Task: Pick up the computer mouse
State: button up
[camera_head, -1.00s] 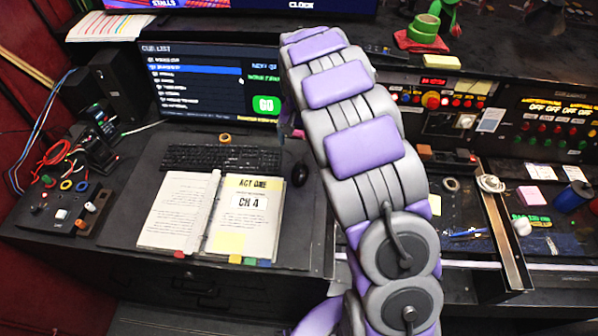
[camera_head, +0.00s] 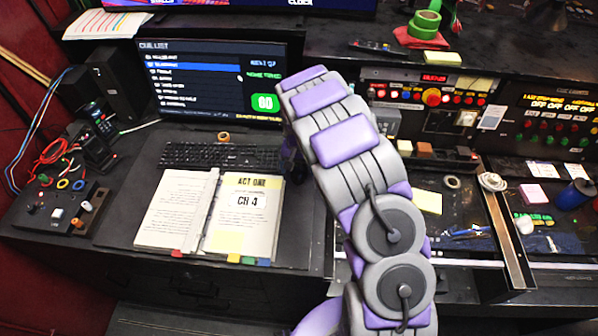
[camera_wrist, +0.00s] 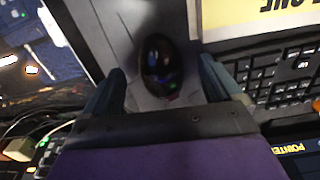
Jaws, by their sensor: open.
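The computer mouse (camera_wrist: 160,68) is small, dark and glossy with a faint coloured glow. In the wrist view it lies on the dark desk between the two spread fingers of my gripper (camera_wrist: 162,90). The fingers are apart from it on both sides, and my gripper is open and empty. In the head view my purple and grey arm covers the spot right of the keyboard, so the mouse is hidden or too dark to tell there.
The keyboard (camera_head: 215,156) lies left of my arm, below the monitor (camera_head: 212,88). An open script binder (camera_head: 240,214) lies in front of it. A control panel with lit buttons (camera_head: 430,97) stands to the right. A switch box (camera_head: 58,207) sits at the left.

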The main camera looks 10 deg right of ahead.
notch_tip(320, 180, down, 2)
jog(key=shift+f, duration=0.1)
jog(key=shift+c, duration=0.4)
jog(key=c, duration=0.7)
jog(key=shift+r, duration=0.95)
jog(key=shift+c, duration=0.2)
notch_tip(320, 180, up, 2)
jog(key=shift+s+r, duration=0.1)
jog(key=s, duration=0.5)
jog(key=s+p, duration=0.1)
jog(key=s, duration=0.4)
jog(key=s+r, duration=0.1)
jog(key=s, duration=0.5)
jog(key=shift+d, duration=0.2)
